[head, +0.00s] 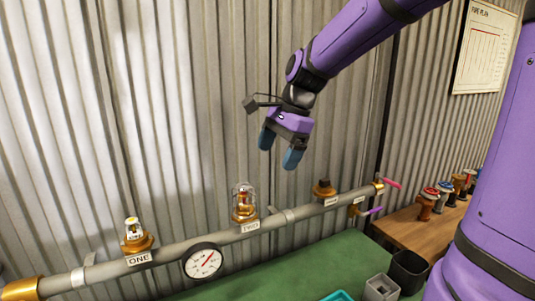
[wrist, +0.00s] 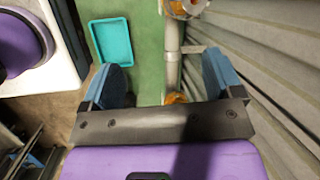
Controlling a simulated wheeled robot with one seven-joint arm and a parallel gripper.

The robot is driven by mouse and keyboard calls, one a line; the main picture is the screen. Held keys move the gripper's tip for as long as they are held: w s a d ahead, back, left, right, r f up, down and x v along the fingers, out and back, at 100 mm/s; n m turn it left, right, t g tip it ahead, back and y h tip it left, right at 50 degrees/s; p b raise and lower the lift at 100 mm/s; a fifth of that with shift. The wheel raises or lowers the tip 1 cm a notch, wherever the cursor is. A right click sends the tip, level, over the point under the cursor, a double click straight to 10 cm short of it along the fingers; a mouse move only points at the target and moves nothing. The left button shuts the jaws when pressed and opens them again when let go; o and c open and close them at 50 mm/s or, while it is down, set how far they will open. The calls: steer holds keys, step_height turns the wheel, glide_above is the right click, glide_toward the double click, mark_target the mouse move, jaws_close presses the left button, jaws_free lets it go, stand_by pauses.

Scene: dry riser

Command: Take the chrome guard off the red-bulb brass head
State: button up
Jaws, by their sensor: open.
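The chrome guard (head: 243,187) is a wire cage around the red-bulb brass head (head: 245,214), which stands upright on the grey pipe (head: 215,240) above the label TWO. My gripper (head: 279,149) is open and empty, with blue fingers pointing down. In the head view it is above and slightly right of the guard, clearly apart from it. In the wrist view the open fingers (wrist: 165,80) straddle part of the pipe in the picture. A brass fitting with a round top (wrist: 194,6) is cut off at the top edge there; I cannot tell which fitting it is.
Head ONE (head: 134,235), with a white and yellow top, and a brown-capped fitting (head: 324,188) flank it on the pipe. A pressure gauge (head: 202,262) hangs in front. A corrugated wall (head: 180,110) is close behind. A teal tray (wrist: 108,48) lies on the green surface.

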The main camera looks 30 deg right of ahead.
mark_target(253, 186)
steer(key=w+a+f+m, duration=0.1)
steer(key=w+f, duration=0.1)
steer(key=f, duration=0.2)
steer(key=w+a+f+m, duration=0.1)
steer(key=w+f, duration=0.1)
steer(key=f, duration=0.2)
steer(key=w+a+f+m+y, duration=0.1)
steer(key=w+f+m, duration=0.1)
steer(key=f, duration=0.2)
steer(key=shift+a+f+g, duration=0.25)
steer(key=shift+a+g, duration=0.1)
steer(key=shift+g, duration=0.05)
steer(key=c, duration=0.9)
steer(key=shift+o, duration=0.2)
steer(key=shift+r, duration=0.45)
steer(key=shift+r, duration=3.9)
steer(key=shift+r, duration=1.9)
